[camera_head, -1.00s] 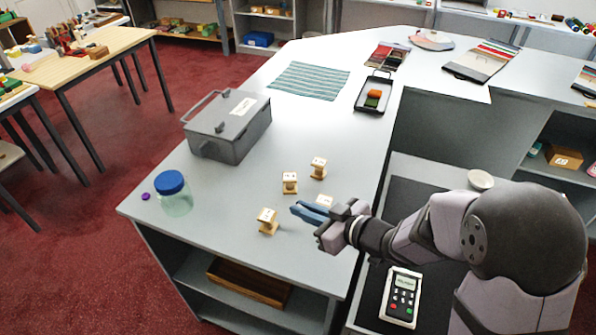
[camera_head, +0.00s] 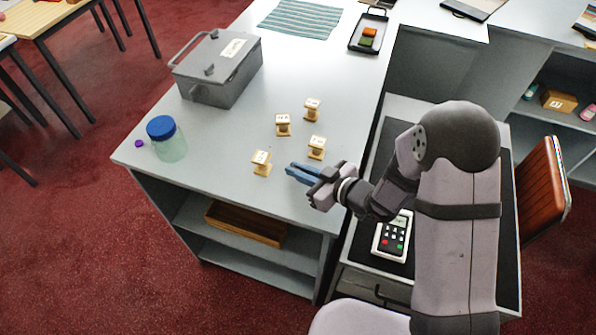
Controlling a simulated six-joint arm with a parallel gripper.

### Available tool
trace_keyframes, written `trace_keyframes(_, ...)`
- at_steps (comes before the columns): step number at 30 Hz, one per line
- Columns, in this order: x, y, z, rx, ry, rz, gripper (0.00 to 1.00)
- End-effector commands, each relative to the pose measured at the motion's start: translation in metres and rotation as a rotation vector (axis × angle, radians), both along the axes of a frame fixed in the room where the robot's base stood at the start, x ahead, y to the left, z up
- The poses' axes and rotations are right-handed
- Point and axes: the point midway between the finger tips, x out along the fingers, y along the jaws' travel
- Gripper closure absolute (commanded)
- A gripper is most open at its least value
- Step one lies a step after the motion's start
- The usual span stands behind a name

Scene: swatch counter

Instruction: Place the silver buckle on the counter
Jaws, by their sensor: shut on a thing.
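My gripper (camera_head: 290,170) has blue fingers and hangs over the front right part of the grey counter (camera_head: 222,143). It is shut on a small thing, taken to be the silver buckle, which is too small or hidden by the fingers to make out. The fingertips point left, just right of the nearest small wooden stand (camera_head: 261,164). I cannot tell how high they are above the counter. No buckle shows lying on the counter.
More small labelled stands (camera_head: 283,125) stand close behind my gripper. A lidded grey box (camera_head: 218,72), a blue-lidded jar (camera_head: 168,140) and a black tray (camera_head: 356,44) are on the counter. A card terminal (camera_head: 393,236) lies on a lower surface at right.

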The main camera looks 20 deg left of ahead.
Motion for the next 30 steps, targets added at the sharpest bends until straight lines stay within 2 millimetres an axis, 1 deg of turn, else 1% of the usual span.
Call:
trace_keyframes(2,0.000,0.000,-0.007,-0.001,0.001,0.000,1.00)
trace_keyframes(5,0.000,0.000,-0.011,0.000,-0.001,0.000,1.00)
trace_keyframes(14,0.000,0.000,-0.012,0.001,-0.001,0.000,1.00)
trace_keyframes(18,0.000,0.000,-0.016,0.000,-0.001,0.000,1.00)
trace_keyframes(19,0.000,0.000,-0.016,0.000,-0.001,0.000,0.90)
trace_keyframes(21,0.000,0.000,-0.015,0.000,-0.001,0.000,0.73)
trace_keyframes(30,0.000,0.000,-0.014,0.000,-0.001,0.000,0.73)
